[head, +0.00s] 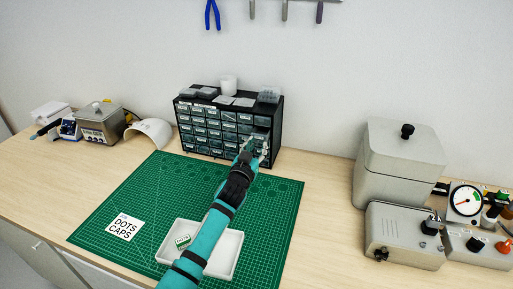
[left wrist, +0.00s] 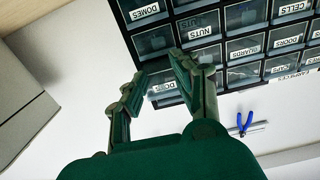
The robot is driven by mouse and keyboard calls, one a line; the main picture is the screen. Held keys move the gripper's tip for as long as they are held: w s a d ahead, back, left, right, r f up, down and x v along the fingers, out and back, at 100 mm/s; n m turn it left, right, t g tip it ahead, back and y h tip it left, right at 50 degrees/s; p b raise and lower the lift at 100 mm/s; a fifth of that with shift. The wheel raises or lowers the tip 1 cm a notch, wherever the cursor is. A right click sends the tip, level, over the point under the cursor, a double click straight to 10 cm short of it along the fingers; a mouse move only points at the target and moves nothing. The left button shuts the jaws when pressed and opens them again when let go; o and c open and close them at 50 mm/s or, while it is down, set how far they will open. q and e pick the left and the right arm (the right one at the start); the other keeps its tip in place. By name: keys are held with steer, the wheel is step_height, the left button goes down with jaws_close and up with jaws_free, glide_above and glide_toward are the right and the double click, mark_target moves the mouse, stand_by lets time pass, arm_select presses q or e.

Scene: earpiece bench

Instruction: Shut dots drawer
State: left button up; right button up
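The black drawer cabinet (head: 278,128) stands at the back of the green mat, with rows of small labelled drawers. My left gripper (head: 257,149) is at the lower right part of its front. In the left wrist view my left gripper (left wrist: 158,68) has its two fingers spread, with nothing seen held between them. A drawer whose label seems to read DOTS (left wrist: 162,87) shows between and just behind the fingers, partly hidden by them. I cannot tell how far it stands out, or whether a finger touches it. My right gripper is not in view.
A white tray (head: 231,257) with a small green and white piece (head: 183,241) lies under my left arm. A card reading DOTS CAPS (head: 123,229) lies on the mat (head: 110,205). A grey lidded box (head: 398,165) and instruments (head: 402,237) stand right. The mat's left part is mostly clear.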

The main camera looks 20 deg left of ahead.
arm_select(q)
steer(key=shift+s, duration=0.3)
steer(key=s, duration=1.1)
steer(key=shift+s+a, duration=0.25)
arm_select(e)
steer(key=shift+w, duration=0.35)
